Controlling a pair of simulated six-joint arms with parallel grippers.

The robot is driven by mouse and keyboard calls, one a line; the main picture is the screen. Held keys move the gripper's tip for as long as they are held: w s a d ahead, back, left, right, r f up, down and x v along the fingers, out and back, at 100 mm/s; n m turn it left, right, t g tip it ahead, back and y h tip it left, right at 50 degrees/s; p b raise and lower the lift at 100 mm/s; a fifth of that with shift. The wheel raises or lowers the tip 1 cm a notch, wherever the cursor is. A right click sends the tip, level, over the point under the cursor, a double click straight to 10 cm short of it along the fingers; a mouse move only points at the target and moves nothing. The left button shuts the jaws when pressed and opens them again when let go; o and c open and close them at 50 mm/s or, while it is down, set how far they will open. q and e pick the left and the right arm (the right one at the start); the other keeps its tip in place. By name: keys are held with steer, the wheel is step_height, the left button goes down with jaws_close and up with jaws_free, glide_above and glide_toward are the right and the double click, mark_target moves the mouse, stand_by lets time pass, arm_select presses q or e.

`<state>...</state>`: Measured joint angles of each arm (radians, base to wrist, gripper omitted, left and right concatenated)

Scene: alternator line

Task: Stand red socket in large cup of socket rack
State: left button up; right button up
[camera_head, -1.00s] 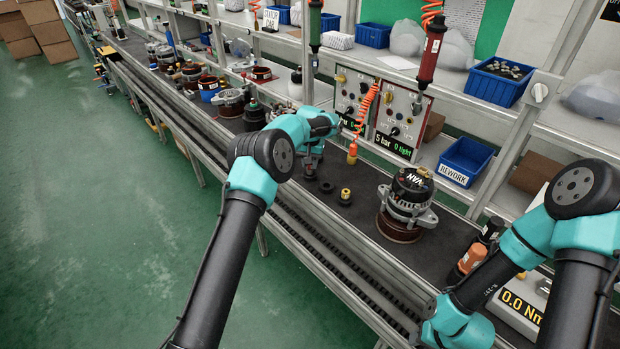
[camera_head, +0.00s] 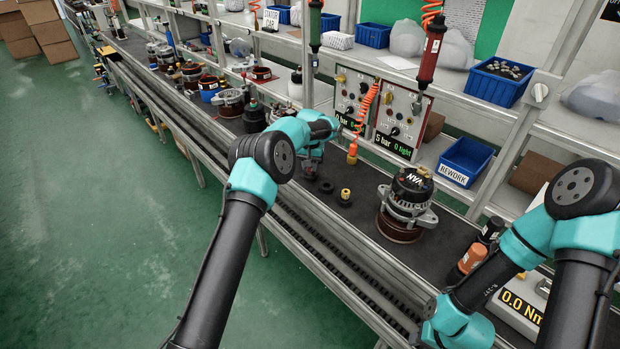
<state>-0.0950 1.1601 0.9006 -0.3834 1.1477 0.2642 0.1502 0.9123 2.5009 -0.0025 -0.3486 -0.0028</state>
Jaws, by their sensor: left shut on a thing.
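The socket rack shows as a row of dark round cups (camera_head: 326,187) on the dark bench, left of the alternator. A yellow socket (camera_head: 345,194) stands in the cup at the near right end. My left gripper (camera_head: 311,168) points down over the far left end of this row, shut on what I take to be the red socket. The wrist and fingers hide almost all of it, so I cannot tell whether it touches a cup. My right arm is at the lower right, and its fingers are not visible.
An alternator (camera_head: 407,205) stands right of the cups. An orange tool (camera_head: 352,153) hangs on a coiled hose close behind them. A blue REWORK bin (camera_head: 466,160) sits on the shelf. The conveyor rail runs along the front.

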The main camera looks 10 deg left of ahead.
arm_select(q)
steer(key=shift+f, duration=0.25)
steer(key=o, duration=0.9)
steer(key=shift+r, duration=0.1)
step_height(320, 180, up, 17)
steer(key=shift+r, duration=0.1)
stand_by(0.4)
stand_by(0.4)
